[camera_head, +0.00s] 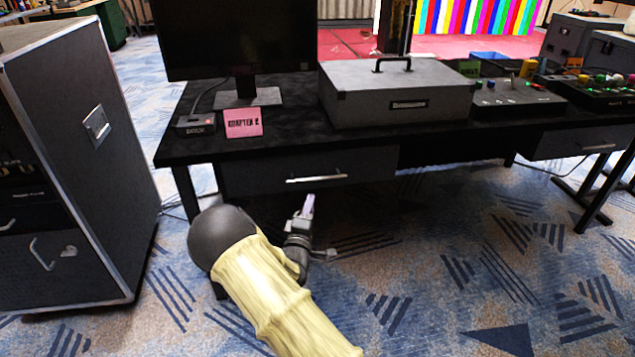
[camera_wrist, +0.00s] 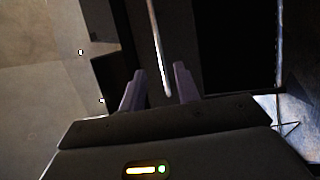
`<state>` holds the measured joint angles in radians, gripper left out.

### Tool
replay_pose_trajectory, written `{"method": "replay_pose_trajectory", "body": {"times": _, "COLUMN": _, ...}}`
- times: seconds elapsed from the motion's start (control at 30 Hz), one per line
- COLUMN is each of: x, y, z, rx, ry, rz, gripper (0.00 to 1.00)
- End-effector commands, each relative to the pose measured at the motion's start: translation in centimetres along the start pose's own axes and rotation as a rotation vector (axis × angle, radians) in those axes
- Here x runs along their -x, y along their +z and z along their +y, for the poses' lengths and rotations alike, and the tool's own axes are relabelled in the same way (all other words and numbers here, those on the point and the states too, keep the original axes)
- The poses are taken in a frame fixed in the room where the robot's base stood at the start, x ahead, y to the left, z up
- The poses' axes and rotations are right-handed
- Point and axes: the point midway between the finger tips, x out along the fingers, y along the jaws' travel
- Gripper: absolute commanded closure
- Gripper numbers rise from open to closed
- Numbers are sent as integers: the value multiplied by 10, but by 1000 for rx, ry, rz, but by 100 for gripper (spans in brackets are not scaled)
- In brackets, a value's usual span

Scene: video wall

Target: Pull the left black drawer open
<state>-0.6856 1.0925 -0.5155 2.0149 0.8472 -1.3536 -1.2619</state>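The left black drawer (camera_head: 250,172) sits under the left part of the black desk, and its front looks flush with the desk, so it appears shut. Its light metal bar handle (camera_head: 317,179) runs across the front. My gripper (camera_head: 306,205) is just below and left of the handle's right end, fingers pointing up toward it. In the wrist view my gripper (camera_wrist: 159,70) is open, with the two purplish fingers apart. The handle bar (camera_wrist: 154,40) runs into the gap between them. I cannot tell whether either finger touches it.
The black desk (camera_head: 175,142) carries a monitor (camera_head: 235,35), a pink card (camera_head: 243,122), a grey case (camera_head: 395,95) and control panels (camera_head: 512,98). A black wheeled cabinet (camera_head: 85,160) stands at the left. A second drawer (camera_head: 580,142) is at the right. Carpet lies open in front.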

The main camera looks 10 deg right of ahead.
Motion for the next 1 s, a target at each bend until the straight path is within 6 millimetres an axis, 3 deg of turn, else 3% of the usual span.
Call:
{"method": "replay_pose_trajectory", "body": {"times": 0.4, "x": -75, "y": 1, "z": -2, "rx": -3, "ry": 2, "rz": -1, "gripper": 68}}
{"method": "replay_pose_trajectory", "body": {"times": 0.6, "x": -102, "y": 1, "z": -1, "rx": -2, "ry": 1, "rz": -1, "gripper": 68}}
{"method": "replay_pose_trajectory", "body": {"times": 1.0, "x": -111, "y": 0, "z": 0, "rx": 0, "ry": 0, "rz": 0, "gripper": 70}}
